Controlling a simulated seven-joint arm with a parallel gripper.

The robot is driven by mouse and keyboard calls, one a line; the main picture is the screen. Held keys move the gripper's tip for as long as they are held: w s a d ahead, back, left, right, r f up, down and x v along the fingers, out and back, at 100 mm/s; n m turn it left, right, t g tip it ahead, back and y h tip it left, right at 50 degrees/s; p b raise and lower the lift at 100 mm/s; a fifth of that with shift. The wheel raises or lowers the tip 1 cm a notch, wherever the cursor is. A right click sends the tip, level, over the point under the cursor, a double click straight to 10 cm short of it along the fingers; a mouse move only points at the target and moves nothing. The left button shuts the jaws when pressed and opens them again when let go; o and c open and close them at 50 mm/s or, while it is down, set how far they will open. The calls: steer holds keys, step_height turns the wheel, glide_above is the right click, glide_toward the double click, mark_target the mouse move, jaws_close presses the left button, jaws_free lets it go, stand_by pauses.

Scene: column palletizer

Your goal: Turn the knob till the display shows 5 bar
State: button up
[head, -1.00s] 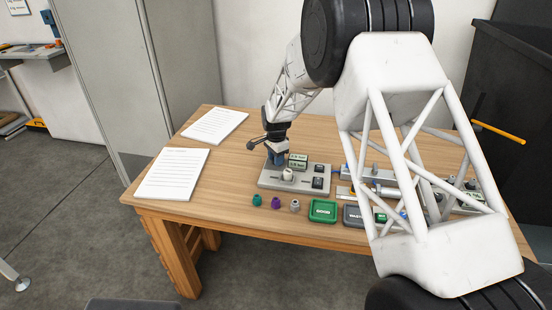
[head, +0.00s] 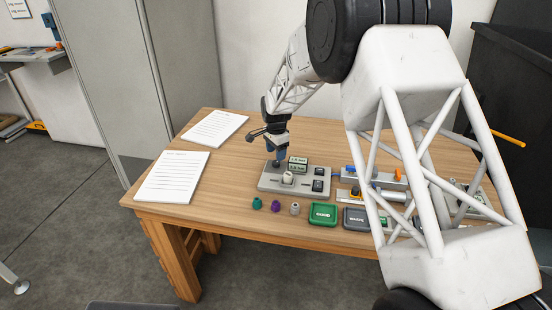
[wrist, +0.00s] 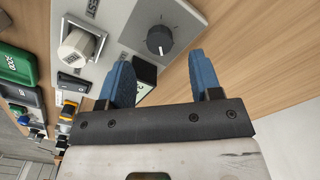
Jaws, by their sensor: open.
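The black round knob (wrist: 160,40) with a white pointer mark sits on the grey panel in the wrist view. In the head view the panel (head: 265,183) lies on the table, and the knob (head: 276,163) shows as a small dark spot under my gripper. My gripper (wrist: 160,62) is open and empty, its two blue fingers apart and off the knob. In the head view my gripper (head: 277,154) is just above the panel's back left part.
A pale fitting (head: 288,177) and black switches (head: 318,184) are on the panel. Papers (head: 172,176) lie left. My arm hides the table's right side.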

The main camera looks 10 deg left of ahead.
steer(key=shift+r, duration=1.6)
steer(key=shift+s+d+r, duration=0.1)
steer(key=shift+d+r, duration=0.05)
steer(key=shift+r, duration=0.05)
steer(key=s+d+r+n+t, duration=0.1)
steer(key=s+d+r+n, duration=0.3)
steer(key=s+d+r, duration=1.75)
steer(key=s+d+n, duration=0.1)
steer(key=s+d, duration=0.4)
steer(key=s, duration=0.5)
steer(key=s+d+f+n+t, duration=0.1)
steer(key=s+d, duration=0.4)
steer(key=s, duration=0.5)
steer(key=s+d+n, duration=0.2)
steer(key=s+d, duration=0.3)
steer(key=s, duration=0.5)
steer(key=shift+s+f+n+t, duration=0.15)
steer(key=shift+s+n+t, duration=0.15)
steer(key=shift+n, duration=0.1)
